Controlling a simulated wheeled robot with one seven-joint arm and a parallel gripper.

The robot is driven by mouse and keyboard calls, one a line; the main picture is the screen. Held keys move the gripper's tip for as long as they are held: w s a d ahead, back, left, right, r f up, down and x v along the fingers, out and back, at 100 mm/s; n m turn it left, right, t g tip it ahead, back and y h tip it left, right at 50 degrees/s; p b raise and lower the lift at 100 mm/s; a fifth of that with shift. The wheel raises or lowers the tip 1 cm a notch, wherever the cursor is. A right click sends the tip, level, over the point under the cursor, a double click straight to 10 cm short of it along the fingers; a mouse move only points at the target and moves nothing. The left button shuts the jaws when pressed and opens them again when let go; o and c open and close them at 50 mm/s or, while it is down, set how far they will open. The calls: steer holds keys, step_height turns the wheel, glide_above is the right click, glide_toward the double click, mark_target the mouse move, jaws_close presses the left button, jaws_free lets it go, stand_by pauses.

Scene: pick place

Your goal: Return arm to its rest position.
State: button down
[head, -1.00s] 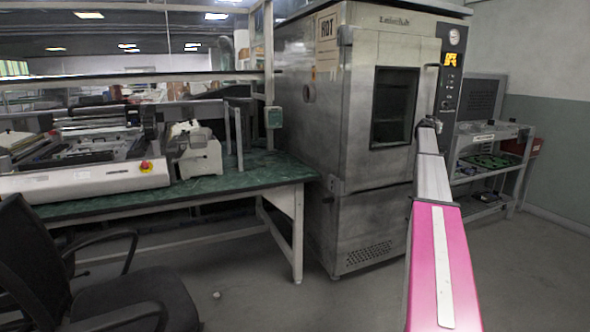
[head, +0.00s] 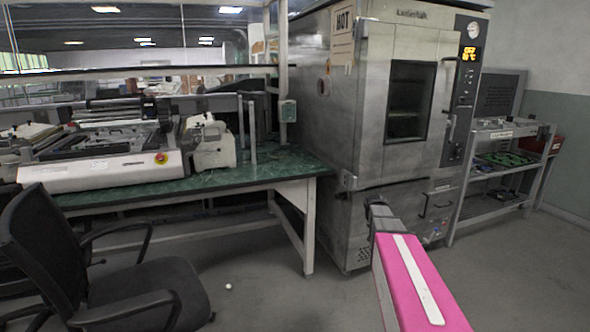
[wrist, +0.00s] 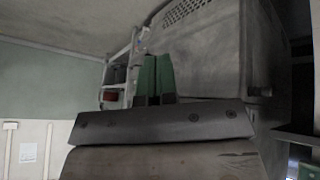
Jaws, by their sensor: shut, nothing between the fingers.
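My gripper (wrist: 157,62) shows in the wrist view as two green fingers side by side, shut and empty. Behind the fingers is a dark bracket of my own wrist. In the head view my pink and grey arm reaches in from the lower right and ends in front of the lower part of the oven. The fingers cannot be made out in the head view.
A large grey oven (head: 365,110) stands behind my arm. A metal shelf rack (head: 505,165) is to its right. A green-topped workbench (head: 265,172) with machines is at left, with a black office chair (head: 125,280) before it. A small white ball (head: 228,287) lies on open floor.

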steer(key=s+a+f+n+g+y, duration=0.1)
steer(key=s+a+f, duration=0.1)
steer(key=s+a, duration=0.4)
steer(key=s+a+f+n+g+y, duration=0.1)
steer(key=s+a, duration=0.4)
steer(key=s, duration=0.6)
steer(key=s+a+f+n+g+y, duration=0.2)
steer(key=s+a+f, duration=0.3)
steer(key=s, duration=0.4)
steer(key=shift+s+a+f+g, duration=0.2)
steer(key=shift+s+a+g, duration=0.1)
steer(key=shift+a, duration=0.55)
steer(key=shift+w+d, duration=0.1)
